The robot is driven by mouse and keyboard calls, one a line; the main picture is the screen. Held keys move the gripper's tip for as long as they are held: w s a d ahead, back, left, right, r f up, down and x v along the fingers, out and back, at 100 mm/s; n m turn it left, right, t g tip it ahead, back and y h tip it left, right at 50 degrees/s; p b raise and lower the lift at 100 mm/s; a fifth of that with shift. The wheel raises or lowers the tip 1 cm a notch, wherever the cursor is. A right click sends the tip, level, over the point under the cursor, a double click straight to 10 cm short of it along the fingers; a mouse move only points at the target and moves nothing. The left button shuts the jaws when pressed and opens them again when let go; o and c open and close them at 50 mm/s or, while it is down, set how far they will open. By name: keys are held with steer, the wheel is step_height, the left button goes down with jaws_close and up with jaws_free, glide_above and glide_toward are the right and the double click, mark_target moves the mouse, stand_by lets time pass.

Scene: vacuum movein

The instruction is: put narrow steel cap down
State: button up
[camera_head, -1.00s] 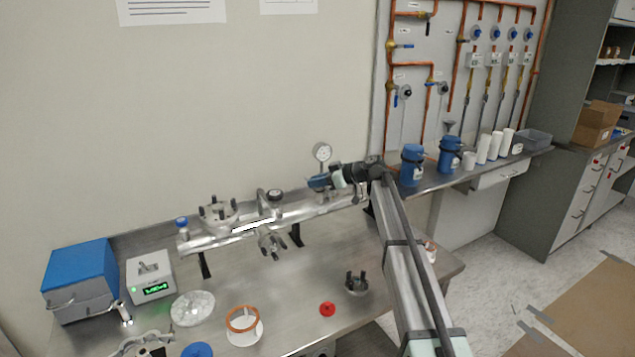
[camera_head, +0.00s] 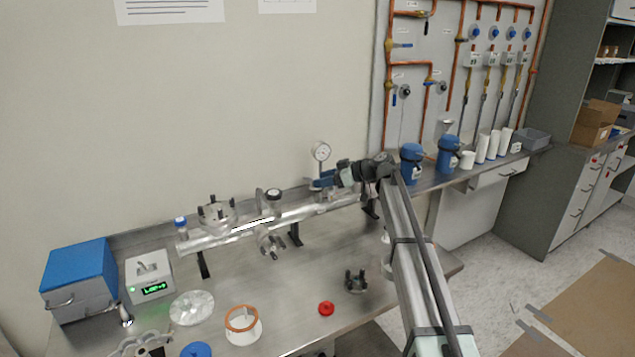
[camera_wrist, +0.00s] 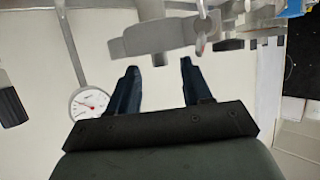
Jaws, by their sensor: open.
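My gripper (camera_head: 318,184) is at the right end of the long steel tube (camera_head: 240,230), beside the pressure gauge (camera_head: 321,151). In the wrist view its two dark blue fingers (camera_wrist: 160,63) are apart with nothing between them. A grey metal piece (camera_wrist: 155,38) shows just beyond the fingertips; I cannot tell whether they touch it. I cannot pick out the narrow steel cap for certain. A steel round part with dark posts (camera_head: 356,282) lies on the bench (camera_head: 300,290). The gauge also shows left of the fingers in the wrist view (camera_wrist: 88,103).
A red knob-like part (camera_head: 326,308), a white ring with an orange rim (camera_head: 242,325) and a clear disc (camera_head: 192,307) lie on the bench. A blue-lidded box (camera_head: 78,280) and display unit (camera_head: 150,278) stand left.

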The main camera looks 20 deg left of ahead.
steer(key=v, duration=1)
steer(key=shift+w+d+r, duration=0.1)
steer(key=shift+d+r, duration=0.05)
steer(key=shift+r, duration=0.15)
